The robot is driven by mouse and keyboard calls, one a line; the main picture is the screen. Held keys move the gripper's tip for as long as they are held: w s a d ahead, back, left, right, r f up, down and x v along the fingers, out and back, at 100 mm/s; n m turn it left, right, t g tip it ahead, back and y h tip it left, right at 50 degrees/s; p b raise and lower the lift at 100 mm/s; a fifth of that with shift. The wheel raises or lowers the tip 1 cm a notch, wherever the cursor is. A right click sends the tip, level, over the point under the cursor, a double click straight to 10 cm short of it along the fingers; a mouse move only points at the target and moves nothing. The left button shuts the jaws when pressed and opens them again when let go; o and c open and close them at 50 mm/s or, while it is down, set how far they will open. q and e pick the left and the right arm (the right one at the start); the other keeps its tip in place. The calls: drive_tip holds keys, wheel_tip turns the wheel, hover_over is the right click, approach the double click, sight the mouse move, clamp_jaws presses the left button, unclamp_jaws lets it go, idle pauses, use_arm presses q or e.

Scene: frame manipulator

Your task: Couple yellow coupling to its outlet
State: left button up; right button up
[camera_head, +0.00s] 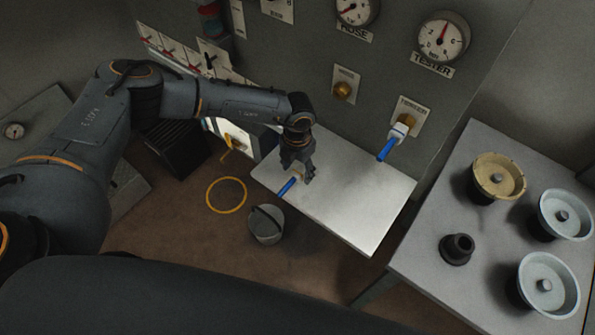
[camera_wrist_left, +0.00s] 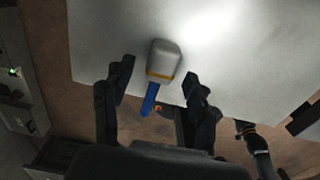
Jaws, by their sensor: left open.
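The yellow coupling (camera_wrist_left: 164,60) is a grey-white body with a yellow band and a blue stub. It lies on the pale metal shelf (camera_head: 350,205), its blue stub (camera_head: 287,187) pointing to the lower left in the head view. My left gripper (camera_head: 298,172) is over it, fingers open. In the left wrist view the fingers of this gripper (camera_wrist_left: 160,80) stand on either side of the coupling, with gaps visible. In the head view the gripper hides most of its body. A bare brass outlet (camera_head: 343,90) is on the panel above the shelf. My right gripper is not in view.
Another coupling with a blue stub (camera_head: 398,132) sits on a second panel outlet, right of the bare one. A table (camera_head: 415,262) with several round fittings stands at the right. A bucket (camera_head: 266,225) and a yellow ring (camera_head: 226,180) are on the floor.

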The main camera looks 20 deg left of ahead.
use_arm(q)
drive_tip(key=shift+f, duration=0.9)
drive_tip(key=shift+w, duration=0.1)
drive_tip(key=c, duration=1.1)
drive_tip(key=shift+c, duration=0.2)
drive_tip(key=shift+r, duration=0.1)
drive_tip(key=shift+r, duration=0.5)
drive_tip(key=s+d+r+b, duration=0.2)
drive_tip(key=s+r+b, duration=0.2)
drive_tip(key=s+r, duration=0.8)
drive_tip(key=shift+s+b, duration=0.35)
drive_tip(key=shift+s, duration=0.65)
